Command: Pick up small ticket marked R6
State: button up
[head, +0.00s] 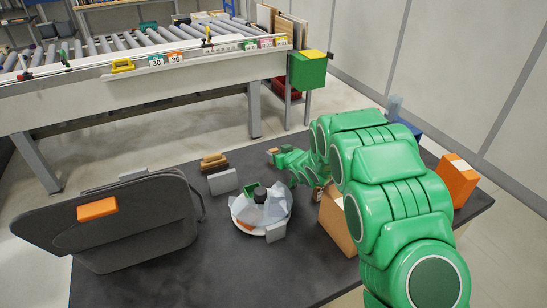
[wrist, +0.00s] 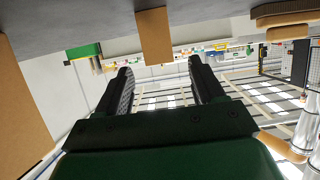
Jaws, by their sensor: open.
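No marking reading R6 can be made out in either view, so I cannot tell which piece is the ticket. In the head view my green arm reaches over the dark table (head: 150,270), and its far end is small and partly hidden by its own links. In the wrist view my gripper (wrist: 161,78) is open, its two dark fingers apart with nothing held between them. A brown block-like piece (wrist: 155,35) shows beyond and above the fingers.
A white bowl (head: 236,212) with crumpled pale pieces, a grey card (head: 223,181), a wooden brush (head: 213,161), a cardboard box (head: 338,222) and an orange box (head: 457,180) stand on the table. A dark bag-like case (head: 150,225) fills the left. A roller conveyor (head: 120,75) runs behind.

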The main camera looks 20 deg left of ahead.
aim_at(274, 151)
jog(key=shift+w+a+f, duration=0.35)
jog(key=shift+f, duration=0.15)
jog(key=shift+x, duration=1.95)
jog(key=shift+r, duration=0.1)
jog(key=c, duration=1.1)
jog(key=shift+r, duration=0.15)
